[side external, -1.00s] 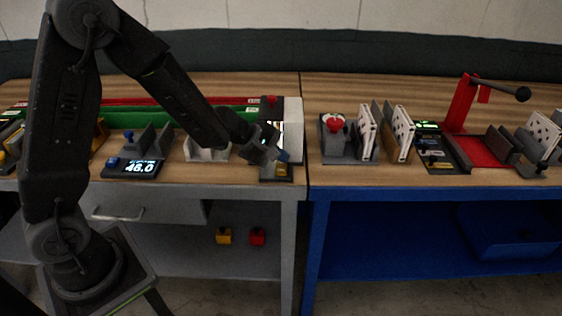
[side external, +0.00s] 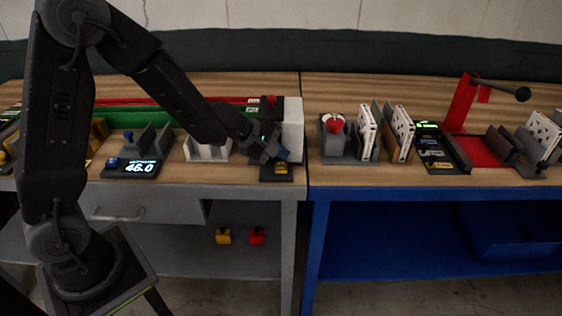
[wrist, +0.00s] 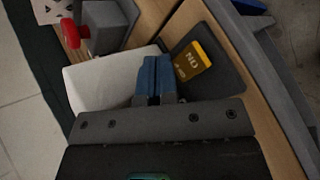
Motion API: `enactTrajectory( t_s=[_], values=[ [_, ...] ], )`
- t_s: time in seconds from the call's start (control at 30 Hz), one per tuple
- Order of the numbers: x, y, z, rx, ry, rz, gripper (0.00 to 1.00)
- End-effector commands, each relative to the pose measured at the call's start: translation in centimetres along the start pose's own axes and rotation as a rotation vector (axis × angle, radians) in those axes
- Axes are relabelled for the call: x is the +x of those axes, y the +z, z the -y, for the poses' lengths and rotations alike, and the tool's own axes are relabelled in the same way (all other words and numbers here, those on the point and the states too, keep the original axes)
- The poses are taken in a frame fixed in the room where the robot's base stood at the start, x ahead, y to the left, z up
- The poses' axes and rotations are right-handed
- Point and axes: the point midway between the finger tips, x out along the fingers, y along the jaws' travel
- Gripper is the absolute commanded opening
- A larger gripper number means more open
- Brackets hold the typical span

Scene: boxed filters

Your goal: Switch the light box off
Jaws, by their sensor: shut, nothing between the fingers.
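The light box appears to be the white box (side external: 293,118) with dark parts at the front right corner of the left bench. It also shows in the wrist view as a pale block (wrist: 98,88). My gripper (side external: 283,156) is over its front part, with blue fingertips together and nothing between them. In the wrist view my gripper (wrist: 153,76) lies in front of the pale block, beside a yellow piece marked ND (wrist: 191,60) on a dark base. That yellow piece (side external: 281,168) shows below my fingertips in the side view. The switch cannot be made out; my gripper hides part of the box.
A red knob (side external: 271,100) stands behind the gripper. A display reading 46.0 (side external: 140,168) and a white holder (side external: 207,150) are to the left. Across the bench gap, a grey fixture with a red knob (side external: 334,127) and upright card-like plates (side external: 367,133) stand close by.

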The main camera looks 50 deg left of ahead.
Motion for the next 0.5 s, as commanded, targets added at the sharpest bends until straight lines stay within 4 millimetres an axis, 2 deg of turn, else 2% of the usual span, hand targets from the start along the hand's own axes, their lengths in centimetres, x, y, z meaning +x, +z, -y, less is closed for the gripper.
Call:
enactTrajectory(
  t_s=[0.3,0.5],
  values=[
    [-0.1,0.1,-0.1,0.000,0.001,0.001,0.00],
    [-1.3,1.0,-1.1,0.002,0.003,0.002,0.00]
  ],
)
